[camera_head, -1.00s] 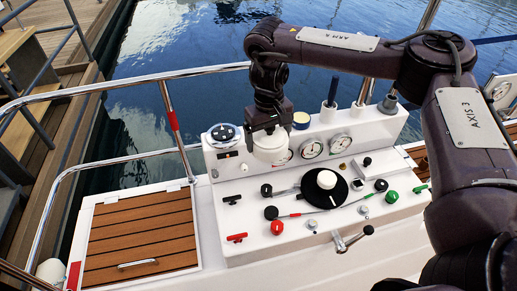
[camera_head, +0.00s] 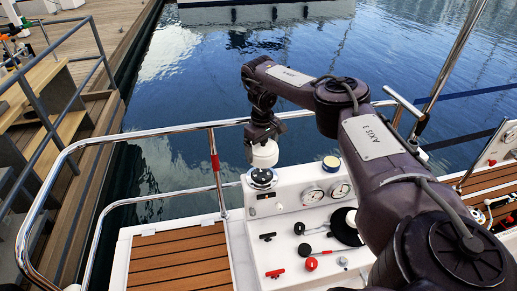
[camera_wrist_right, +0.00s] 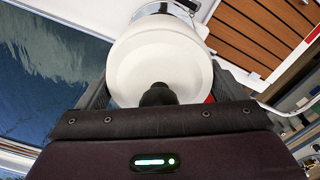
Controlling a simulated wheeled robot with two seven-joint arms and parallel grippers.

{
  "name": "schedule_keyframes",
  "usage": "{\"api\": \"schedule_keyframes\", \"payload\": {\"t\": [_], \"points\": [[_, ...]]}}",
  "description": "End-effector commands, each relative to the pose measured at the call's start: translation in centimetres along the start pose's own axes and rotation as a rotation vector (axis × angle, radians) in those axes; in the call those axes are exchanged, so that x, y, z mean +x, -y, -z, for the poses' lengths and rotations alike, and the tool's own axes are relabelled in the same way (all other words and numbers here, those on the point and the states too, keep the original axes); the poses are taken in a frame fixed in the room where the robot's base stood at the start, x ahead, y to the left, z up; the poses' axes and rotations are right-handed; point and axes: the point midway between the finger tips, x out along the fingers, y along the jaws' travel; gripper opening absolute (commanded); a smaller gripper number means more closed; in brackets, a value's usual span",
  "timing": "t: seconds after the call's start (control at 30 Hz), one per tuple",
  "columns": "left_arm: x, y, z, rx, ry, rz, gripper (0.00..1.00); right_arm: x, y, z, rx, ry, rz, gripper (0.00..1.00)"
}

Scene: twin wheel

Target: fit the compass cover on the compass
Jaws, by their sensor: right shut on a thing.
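The compass (camera_head: 262,178) has a dark round dial and sits on the left end of the white console's raised part. My right gripper (camera_head: 264,141) is shut on the white, round compass cover (camera_head: 264,155) and holds it upright. In the head view the cover appears just above the compass, close to its far rim; I cannot tell the exact gap. In the right wrist view the cover (camera_wrist_right: 160,62) fills the space between the fingers, its dark knob (camera_wrist_right: 158,95) towards the gripper. It hides most of what lies beyond. My left gripper is not in view.
A chrome rail (camera_head: 150,134) with an upright post (camera_head: 216,170) stands left of the compass. A wooden hatch (camera_head: 180,258) lies at lower left. Water is behind.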

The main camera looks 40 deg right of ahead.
Motion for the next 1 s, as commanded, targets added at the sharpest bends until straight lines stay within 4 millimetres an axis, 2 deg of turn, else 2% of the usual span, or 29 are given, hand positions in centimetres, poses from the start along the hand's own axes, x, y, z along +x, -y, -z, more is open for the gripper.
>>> {"api": "schedule_keyframes", "payload": {"t": [0.23,0.3,0.6,1.0], "points": [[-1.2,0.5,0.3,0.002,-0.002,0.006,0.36,-0.3,0.1,0.0,0.001,0.0,-0.001,0.67],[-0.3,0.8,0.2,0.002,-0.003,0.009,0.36,0.9,0.1,0.0,0.001,0.0,-0.001,0.67],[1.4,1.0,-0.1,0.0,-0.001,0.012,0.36,4.0,0.1,0.0,0.0,0.0,-0.001,0.67],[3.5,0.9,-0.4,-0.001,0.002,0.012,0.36,7.5,0.1,0.0,0.0,-0.002,0.0,0.67]]}}
